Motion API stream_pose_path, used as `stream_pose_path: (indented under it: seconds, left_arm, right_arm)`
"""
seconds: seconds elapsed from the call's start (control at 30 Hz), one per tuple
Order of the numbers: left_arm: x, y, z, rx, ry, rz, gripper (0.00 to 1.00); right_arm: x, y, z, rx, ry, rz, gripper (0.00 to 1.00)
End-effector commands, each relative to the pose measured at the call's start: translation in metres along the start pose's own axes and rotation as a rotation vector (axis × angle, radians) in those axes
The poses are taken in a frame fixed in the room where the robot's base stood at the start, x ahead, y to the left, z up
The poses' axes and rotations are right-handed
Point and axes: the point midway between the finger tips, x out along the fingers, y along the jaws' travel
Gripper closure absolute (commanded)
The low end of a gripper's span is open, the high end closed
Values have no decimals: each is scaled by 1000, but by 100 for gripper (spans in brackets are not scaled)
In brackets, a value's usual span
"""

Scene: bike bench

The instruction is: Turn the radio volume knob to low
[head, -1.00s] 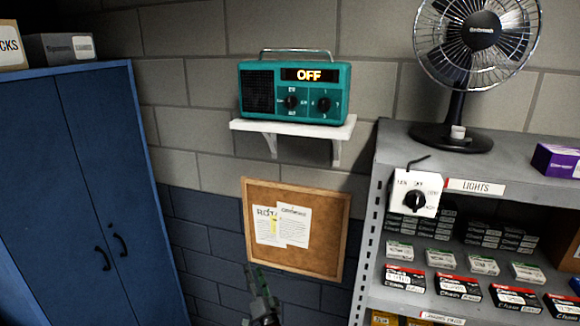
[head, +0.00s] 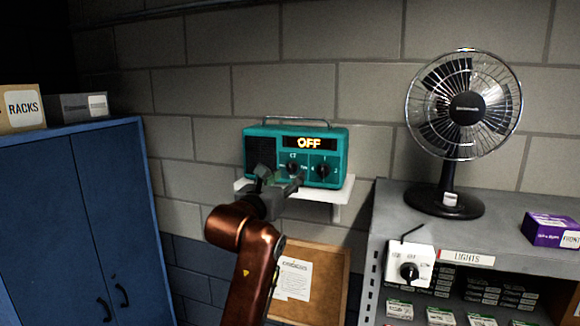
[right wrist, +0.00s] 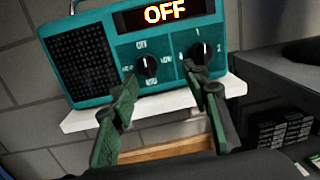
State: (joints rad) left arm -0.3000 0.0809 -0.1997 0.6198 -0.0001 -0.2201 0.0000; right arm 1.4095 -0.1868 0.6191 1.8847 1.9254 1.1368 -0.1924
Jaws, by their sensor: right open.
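The teal radio (head: 254,150) sits on a white wall shelf (head: 338,194) in the head view. Its display (right wrist: 165,13) reads OFF in the right wrist view. Two black knobs are on its front: a left knob (right wrist: 147,66) with word labels and a right knob (right wrist: 199,53) with what looks like numbers. Which one is volume I cannot read. My right gripper (head: 279,180) is in front of the radio's lower front. In the right wrist view its open fingers (right wrist: 160,78) stand on either side of the left knob, the right fingertip overlapping the right knob. Contact is unclear. My left gripper is not in view.
A desk fan (head: 465,107) stands on a grey shelf unit at right, with a white switch box (head: 409,266) on its front edge and a purple box (head: 550,230) on top. A blue cabinet (head: 40,220) is at left. A corkboard (head: 335,270) hangs below the radio shelf.

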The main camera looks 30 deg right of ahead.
Motion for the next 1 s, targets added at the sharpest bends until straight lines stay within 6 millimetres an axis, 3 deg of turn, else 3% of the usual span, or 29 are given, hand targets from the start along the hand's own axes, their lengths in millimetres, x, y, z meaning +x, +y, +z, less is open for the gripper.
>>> stream_pose_path:
  seconds: [0.17, 0.6, 1.0]
  left_arm:
    - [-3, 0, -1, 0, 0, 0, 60]
    - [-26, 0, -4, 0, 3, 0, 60]
    - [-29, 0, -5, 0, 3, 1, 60]
  right_arm:
    - [-7, 14, 10, 51, 51, 78, 57]
    - [54, 19, 8, 52, 52, 79, 57]
    - [66, 20, 6, 53, 50, 80, 57]
